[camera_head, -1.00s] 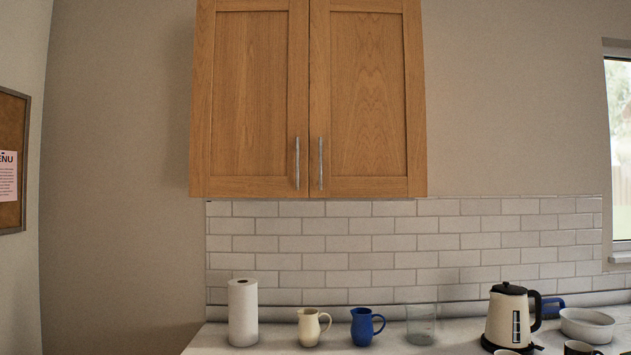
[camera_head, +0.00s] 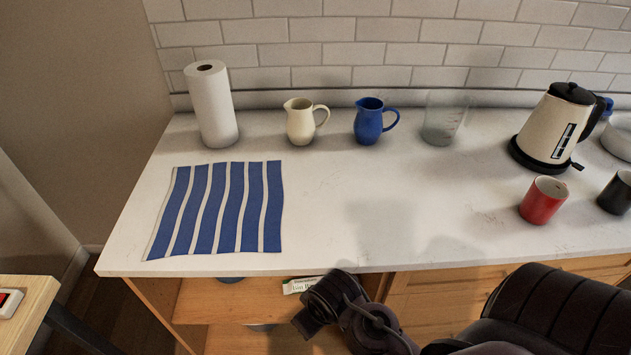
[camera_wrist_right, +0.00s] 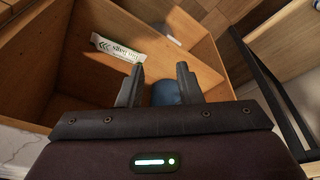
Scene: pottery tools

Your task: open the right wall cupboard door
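The wall cupboard and its right door are out of view now; the head view looks down at the counter. One second ago both wooden doors were shut, with two upright metal handles side by side at the middle. My right gripper (camera_wrist_right: 160,78) is open and empty in the right wrist view, its two dark fingers apart. The same gripper (camera_head: 308,318) shows at the bottom of the head view, low by the counter's front edge. My left gripper is not in view.
The white counter (camera_head: 330,225) carries a paper towel roll (camera_head: 212,110), striped cloth (camera_head: 220,215), cream jug (camera_head: 300,122), blue jug (camera_head: 369,124), glass beaker (camera_head: 441,120), kettle (camera_head: 550,128) and red mug (camera_head: 543,200). An open wooden compartment below holds a packet (camera_wrist_right: 118,47).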

